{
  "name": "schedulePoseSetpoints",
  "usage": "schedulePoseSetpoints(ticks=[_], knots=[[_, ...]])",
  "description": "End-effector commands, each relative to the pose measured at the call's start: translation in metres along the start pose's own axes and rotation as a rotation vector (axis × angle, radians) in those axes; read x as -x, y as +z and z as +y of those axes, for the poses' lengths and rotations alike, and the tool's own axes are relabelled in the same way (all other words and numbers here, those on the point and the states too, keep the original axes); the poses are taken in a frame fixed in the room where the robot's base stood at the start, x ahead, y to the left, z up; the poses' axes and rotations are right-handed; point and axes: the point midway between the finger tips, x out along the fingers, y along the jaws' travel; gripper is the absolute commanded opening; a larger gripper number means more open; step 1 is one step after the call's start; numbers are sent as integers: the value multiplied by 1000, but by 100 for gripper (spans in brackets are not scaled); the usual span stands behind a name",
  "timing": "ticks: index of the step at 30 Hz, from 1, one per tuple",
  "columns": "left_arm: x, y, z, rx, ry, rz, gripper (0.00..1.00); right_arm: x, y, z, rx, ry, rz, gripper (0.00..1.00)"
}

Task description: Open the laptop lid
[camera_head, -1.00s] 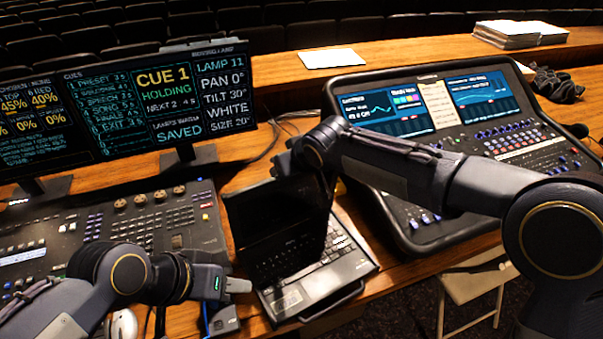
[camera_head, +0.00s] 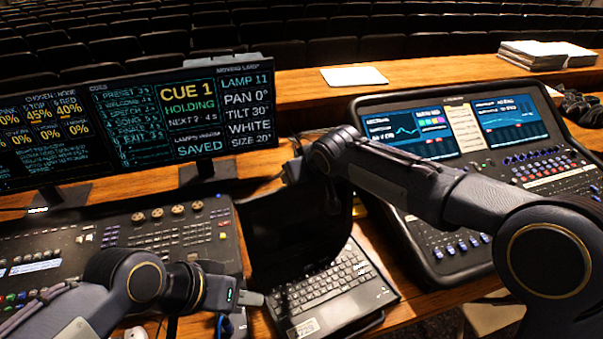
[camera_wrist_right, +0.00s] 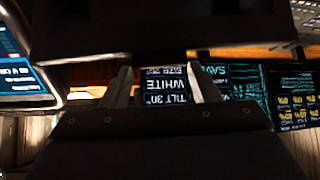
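The black laptop stands in the middle of the desk in the head view, its lid (camera_head: 285,235) raised and its keyboard (camera_head: 330,288) in plain sight. My right arm reaches in from the right, with its wrist above the lid's upper edge; its fingers are hidden there. In the right wrist view my right gripper (camera_wrist_right: 163,86) has its fingers apart, with the monitor showing between them. A dark panel close in front, perhaps the lid, fills the top of that view. My left gripper (camera_head: 251,298) is beside the laptop's left front edge, seen side-on, its finger gap not clear.
A lighting console (camera_head: 165,232) lies left of the laptop, and a large mixing console (camera_head: 520,165) with screens stands close on the right. Wide monitors (camera_head: 130,125) stand behind. A white sheet (camera_head: 354,76) and paper stacks (camera_head: 545,55) lie on the back ledge.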

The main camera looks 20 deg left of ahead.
Motion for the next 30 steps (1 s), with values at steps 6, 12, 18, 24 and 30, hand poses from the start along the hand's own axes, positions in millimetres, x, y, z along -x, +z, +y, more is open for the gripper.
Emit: schedulePoseSetpoints(ticks=[6, 12, 18, 24, 30], knots=[[0, 0, 0, 0, 0, 0, 39, 3, -5, 0, 0, 0, 12, 76], [0, 0, 0, 0, 0, 0, 39, 2, -3, 0, -1, 0, 8, 76], [1, 0, 0, 0, 0, 0, 39, 21, -4, 0, 0, 1, 9, 76], [3, -2, 1, 0, 0, 0, 39, 56, -4, 0, 1, 0, 11, 76], [5, -3, 2, 0, 0, 0, 39, 77, -4, 0, 0, -1, 10, 76]])
